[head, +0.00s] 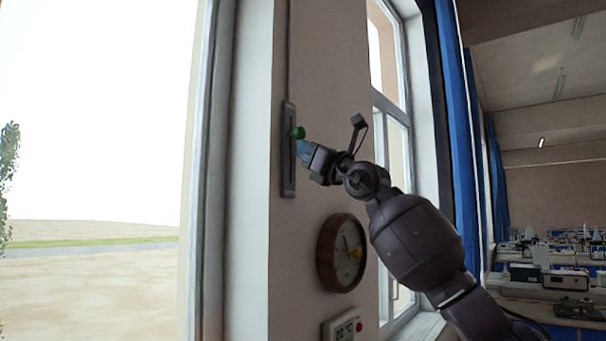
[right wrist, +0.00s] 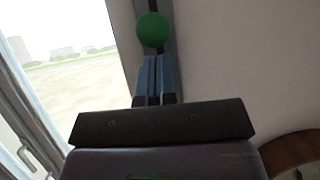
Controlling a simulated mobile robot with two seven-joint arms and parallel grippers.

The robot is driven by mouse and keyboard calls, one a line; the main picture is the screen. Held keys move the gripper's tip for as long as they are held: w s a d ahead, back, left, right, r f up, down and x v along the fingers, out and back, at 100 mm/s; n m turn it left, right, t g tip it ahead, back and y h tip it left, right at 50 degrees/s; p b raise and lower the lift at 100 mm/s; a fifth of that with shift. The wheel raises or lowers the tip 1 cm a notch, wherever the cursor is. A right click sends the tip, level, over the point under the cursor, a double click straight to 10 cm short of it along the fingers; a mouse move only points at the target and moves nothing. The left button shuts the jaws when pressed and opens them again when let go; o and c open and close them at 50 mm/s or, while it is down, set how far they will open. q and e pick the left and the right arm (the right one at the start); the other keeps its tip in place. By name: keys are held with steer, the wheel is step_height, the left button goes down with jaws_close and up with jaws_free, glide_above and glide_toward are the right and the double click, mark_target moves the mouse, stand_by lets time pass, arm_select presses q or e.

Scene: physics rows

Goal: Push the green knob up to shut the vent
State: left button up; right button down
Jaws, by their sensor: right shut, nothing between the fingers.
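The green knob (head: 297,133) sits on a dark vertical slide plate (head: 288,172) fixed to the wall between two windows. It is in the upper part of the plate, and a thin rod runs up from the plate's top. My right gripper (head: 301,147) is shut and empty, with its blue fingertips just below the knob. In the right wrist view the round green knob (right wrist: 152,30) stands straight beyond the closed fingertips (right wrist: 154,62). I cannot tell whether they touch it. My left gripper is not in view.
A white box with a display (head: 343,326) is lower down. Window frames flank the wall strip, and a blue curtain (head: 457,130) hangs to the right. Desks with equipment stand far right.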

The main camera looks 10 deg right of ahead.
steer(key=shift+r, duration=1.4)
steer(key=shift+s+f, duration=0.1)
steer(key=shift+f, duration=0.05)
steer(key=shift+f+b, duration=0.95)
steer(key=shift+b, duration=0.05)
steer(key=s+d+b, duration=0.5)
steer(key=s, duration=0.2)
steer(key=shift+d+b, duration=0.25)
steer(key=shift+b, duration=0.15)
